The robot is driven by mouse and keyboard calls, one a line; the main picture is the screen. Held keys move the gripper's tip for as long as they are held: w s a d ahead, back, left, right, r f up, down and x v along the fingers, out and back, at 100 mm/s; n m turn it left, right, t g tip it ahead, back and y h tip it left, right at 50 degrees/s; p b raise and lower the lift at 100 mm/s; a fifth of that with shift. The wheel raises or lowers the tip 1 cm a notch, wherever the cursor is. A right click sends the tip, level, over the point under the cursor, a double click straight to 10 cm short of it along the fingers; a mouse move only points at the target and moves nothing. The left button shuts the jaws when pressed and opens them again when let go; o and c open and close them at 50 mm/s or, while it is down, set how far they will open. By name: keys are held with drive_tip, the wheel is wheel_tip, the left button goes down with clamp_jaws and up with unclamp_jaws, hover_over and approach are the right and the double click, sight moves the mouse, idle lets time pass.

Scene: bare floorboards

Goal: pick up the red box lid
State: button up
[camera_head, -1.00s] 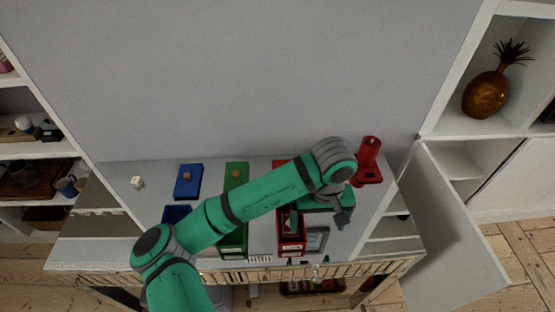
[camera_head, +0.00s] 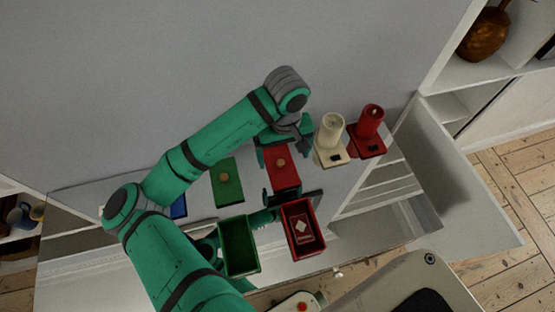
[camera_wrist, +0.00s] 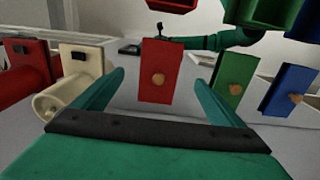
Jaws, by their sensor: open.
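The red box lid (camera_head: 284,181), a flat red panel with a round wooden knob, lies on the cabinet top behind the open red box (camera_head: 316,244). In the wrist view the lid (camera_wrist: 160,88) sits centred between and beyond my two fingers, knob facing me. My gripper (camera_head: 279,152) is open over the back part of the lid. It also shows open and empty in the wrist view (camera_wrist: 158,80). I cannot tell whether either finger touches the lid. The red box holds a dark red item with a white diamond.
A green lid (camera_head: 227,190) and a blue lid (camera_head: 179,207) lie to the left. An open green box (camera_head: 238,262) stands beside the red box. A cream candle (camera_head: 330,127) and a red candle (camera_head: 370,117) on holders stand close to the right. A wall is behind.

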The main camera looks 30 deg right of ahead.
sight(283, 172)
wheel_tip(283, 172, down, 9)
drive_tip(key=shift+w, duration=0.1)
idle(0.5)
drive_tip(key=shift+c, duration=0.5)
drive_tip(key=c, duration=1)
